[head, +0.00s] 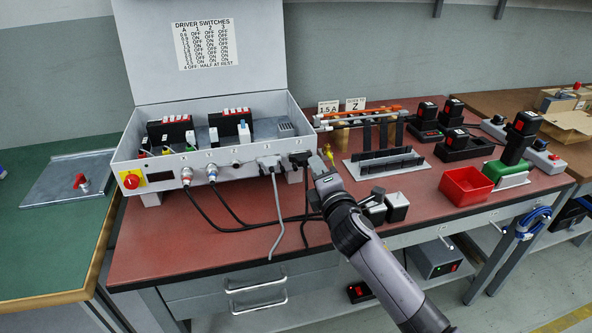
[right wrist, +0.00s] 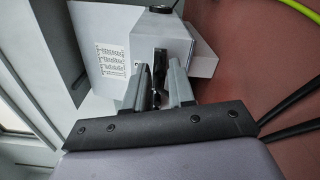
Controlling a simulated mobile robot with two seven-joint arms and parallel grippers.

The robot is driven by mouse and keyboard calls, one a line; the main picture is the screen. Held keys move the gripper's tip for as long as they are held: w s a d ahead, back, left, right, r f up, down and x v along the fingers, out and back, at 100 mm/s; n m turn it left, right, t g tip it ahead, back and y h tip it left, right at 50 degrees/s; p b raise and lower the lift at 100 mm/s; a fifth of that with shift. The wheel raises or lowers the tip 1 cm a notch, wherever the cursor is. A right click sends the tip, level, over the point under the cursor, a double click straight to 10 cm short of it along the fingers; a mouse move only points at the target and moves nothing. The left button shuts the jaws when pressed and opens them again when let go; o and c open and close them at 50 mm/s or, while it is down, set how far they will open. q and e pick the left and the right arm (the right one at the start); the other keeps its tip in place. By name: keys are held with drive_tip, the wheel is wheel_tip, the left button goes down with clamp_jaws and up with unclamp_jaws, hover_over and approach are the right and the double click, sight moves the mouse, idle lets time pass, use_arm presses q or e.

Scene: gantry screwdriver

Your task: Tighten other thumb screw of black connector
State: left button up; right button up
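The black connector (head: 299,158) is plugged into the front wall of the grey control box, near its right end, with a black cable hanging down. A grey connector (head: 269,163) is just left of it. My right gripper (head: 319,166) is at the right side of the black connector. In the right wrist view, its two grey fingers (right wrist: 158,88) stand apart, with a dark part (right wrist: 160,62) between or just beyond the tips. I cannot tell whether they touch it. The thumb screws are too small or hidden to make out. My left gripper is not in view.
The open control box (head: 226,165) stands on the red bench top (head: 150,245). Cables hang from its front. Two small metal-and-black blocks (head: 397,206) lie close to my right wrist. A red bin (head: 466,186), a grey fixture (head: 388,168) and several drivers stand farther right.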

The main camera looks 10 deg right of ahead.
drive_tip(key=n+p, duration=1.4)
drive_tip(key=n, duration=1.6)
drive_tip(key=shift+p, duration=0.4)
